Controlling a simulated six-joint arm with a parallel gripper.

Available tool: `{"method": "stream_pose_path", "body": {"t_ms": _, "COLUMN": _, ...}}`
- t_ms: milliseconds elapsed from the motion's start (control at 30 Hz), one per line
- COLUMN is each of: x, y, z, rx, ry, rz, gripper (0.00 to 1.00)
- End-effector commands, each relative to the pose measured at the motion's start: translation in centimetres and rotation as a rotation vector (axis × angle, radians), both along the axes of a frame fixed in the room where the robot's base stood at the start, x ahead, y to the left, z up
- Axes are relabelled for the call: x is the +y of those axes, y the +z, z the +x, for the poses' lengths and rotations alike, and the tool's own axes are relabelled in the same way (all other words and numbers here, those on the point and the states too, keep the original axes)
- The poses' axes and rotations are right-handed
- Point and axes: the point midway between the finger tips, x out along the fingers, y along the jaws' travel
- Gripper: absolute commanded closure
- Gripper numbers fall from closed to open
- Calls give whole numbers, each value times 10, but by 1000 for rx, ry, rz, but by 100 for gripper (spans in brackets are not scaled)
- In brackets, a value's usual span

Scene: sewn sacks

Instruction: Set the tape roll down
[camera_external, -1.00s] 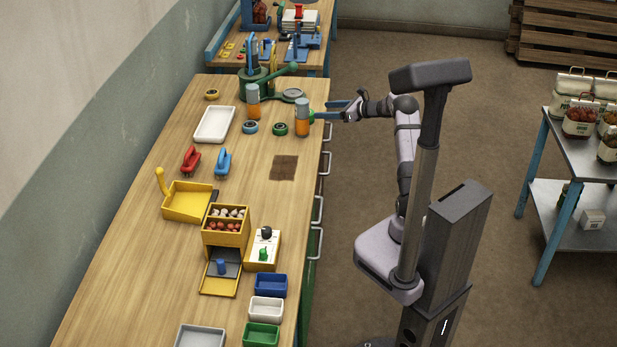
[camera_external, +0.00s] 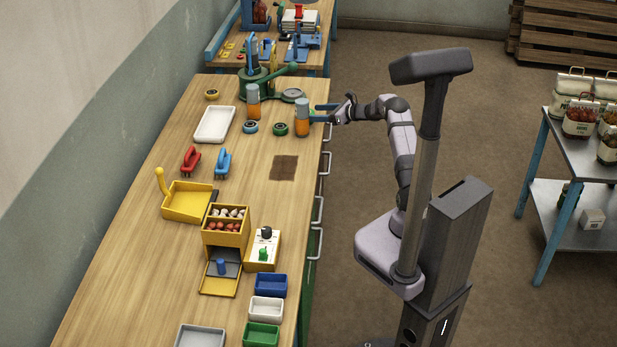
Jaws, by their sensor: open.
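Three tape rolls lie flat on the wooden workbench (camera_external: 140,235): a yellow one (camera_external: 212,94) at the back left, a blue one (camera_external: 251,128) and a green one (camera_external: 280,129) further right. None of them is in my gripper (camera_external: 318,113). I cannot tell whether the fingers touch the canister.
A second orange and grey canister (camera_external: 253,112) stands behind the blue roll. A green lever device (camera_external: 258,85) stands at the back. Bench around the brown square (camera_external: 284,168) is clear.

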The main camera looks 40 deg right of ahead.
Motion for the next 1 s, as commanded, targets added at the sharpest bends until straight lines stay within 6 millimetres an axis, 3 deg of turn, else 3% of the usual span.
{"method": "stream_pose_path", "body": {"t_ms": 200, "x": 8, "y": -6, "z": 18, "rx": 1, "ry": 1, "rz": -1, "gripper": 36}}
{"method": "stream_pose_path", "body": {"t_ms": 533, "x": 9, "y": -8, "z": 22, "rx": 0, "ry": 0, "rz": 0, "gripper": 36}}
{"method": "stream_pose_path", "body": {"t_ms": 700, "x": 9, "y": -8, "z": 22, "rx": 0, "ry": 0, "rz": 0, "gripper": 69}}
{"method": "stream_pose_path", "body": {"t_ms": 1000, "x": 9, "y": -7, "z": 22, "rx": 0, "ry": 0, "rz": -1, "gripper": 72}}
